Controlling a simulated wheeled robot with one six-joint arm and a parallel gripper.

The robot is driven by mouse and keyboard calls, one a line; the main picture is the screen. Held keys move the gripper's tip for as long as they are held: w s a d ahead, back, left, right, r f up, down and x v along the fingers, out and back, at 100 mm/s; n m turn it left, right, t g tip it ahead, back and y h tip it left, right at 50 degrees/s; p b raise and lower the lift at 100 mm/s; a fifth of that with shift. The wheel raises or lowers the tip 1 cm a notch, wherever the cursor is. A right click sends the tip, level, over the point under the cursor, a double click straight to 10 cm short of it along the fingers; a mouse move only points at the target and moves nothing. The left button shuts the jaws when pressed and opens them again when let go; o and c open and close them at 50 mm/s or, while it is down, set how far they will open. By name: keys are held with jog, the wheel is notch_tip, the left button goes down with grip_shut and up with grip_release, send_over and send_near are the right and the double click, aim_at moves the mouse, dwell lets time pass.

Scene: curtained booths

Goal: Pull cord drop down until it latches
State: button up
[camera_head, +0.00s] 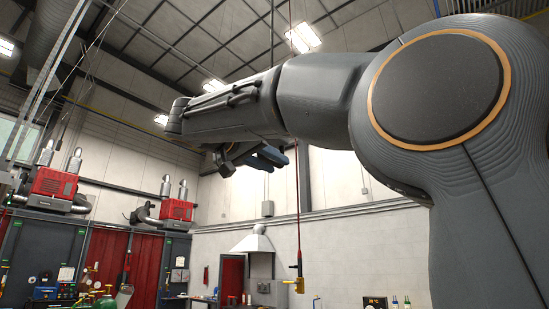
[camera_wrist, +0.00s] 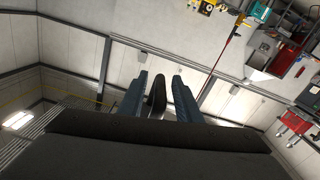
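The cord drop (camera_head: 298,225) hangs straight down right of centre in the head view, a thin red cord with a yellow end piece (camera_head: 298,284). My arm hides part of its upper length. My gripper (camera_head: 268,158) is above and left of the cord's lower end, with blue fingers. In the wrist view, the two fingers of my gripper (camera_wrist: 158,95) stand apart, and a dark rounded shape shows between them; I cannot tell what it is. The red cord (camera_wrist: 236,34) runs slantwise right of the fingers, clear of the gap between them.
Red machines (camera_head: 54,182) on wall brackets are at left, above booths with red curtains (camera_head: 106,262). A metal hood (camera_head: 254,242) is on the back wall. Green cylinders (camera_head: 103,302) stand at lower left. The air around the hanging cord's lower part looks clear.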

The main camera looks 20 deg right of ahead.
jog(key=shift+w+d, duration=0.2)
jog(key=shift+d, duration=0.1)
grip_shut()
jog(key=shift+f, duration=0.1)
